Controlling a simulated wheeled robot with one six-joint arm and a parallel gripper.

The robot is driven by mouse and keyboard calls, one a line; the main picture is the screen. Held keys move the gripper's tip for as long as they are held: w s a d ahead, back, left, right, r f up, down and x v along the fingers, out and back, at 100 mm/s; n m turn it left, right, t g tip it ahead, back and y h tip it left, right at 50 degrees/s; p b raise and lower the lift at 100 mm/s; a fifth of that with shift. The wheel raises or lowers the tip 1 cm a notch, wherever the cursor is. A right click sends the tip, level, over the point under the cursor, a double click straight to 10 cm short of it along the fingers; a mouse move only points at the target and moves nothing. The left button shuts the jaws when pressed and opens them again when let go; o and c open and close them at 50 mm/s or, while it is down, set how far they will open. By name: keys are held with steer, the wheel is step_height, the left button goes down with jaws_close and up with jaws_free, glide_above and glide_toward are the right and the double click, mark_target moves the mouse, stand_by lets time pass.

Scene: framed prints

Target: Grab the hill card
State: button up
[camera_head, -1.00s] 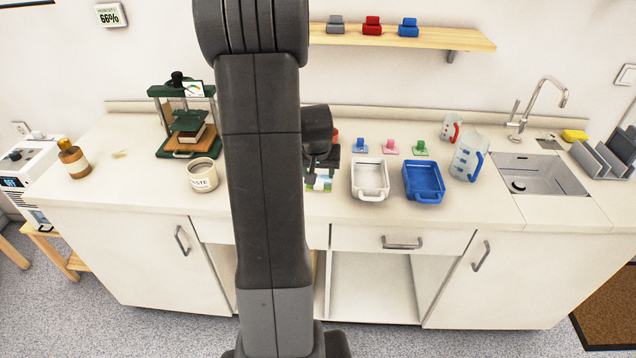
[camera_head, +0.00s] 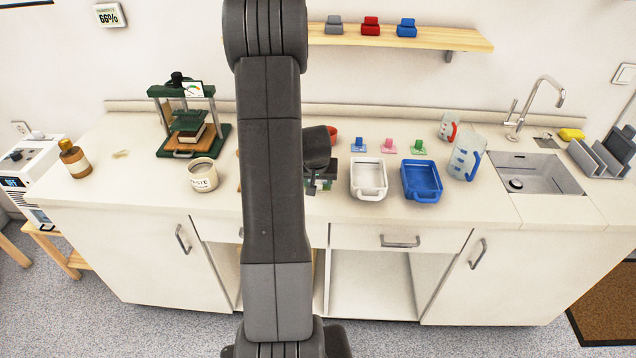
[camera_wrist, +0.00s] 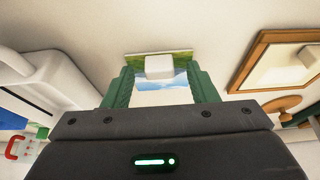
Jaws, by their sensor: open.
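The hill card (camera_wrist: 181,78) lies on the counter in the wrist view, with green hills, blue sky and a white block on its middle. My gripper (camera_wrist: 160,74) is open, with one green finger at each side of the card and the white block between the fingertips. I cannot tell whether the fingers touch it. In the head view my gripper (camera_head: 319,184) is low over the counter, left of the white tray (camera_head: 368,192). The card is mostly hidden there behind my gripper.
A wooden-framed piece (camera_wrist: 262,50) lies close to the right in the wrist view. The white tray's wall (camera_wrist: 65,75) is close on the left. A blue tray (camera_head: 422,195), several small colored pieces and jugs stand farther right. A cup (camera_head: 203,178) and green press (camera_head: 190,130) are left.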

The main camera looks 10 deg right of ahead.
steer(key=c, duration=1)
steer(key=shift+c, duration=0.2)
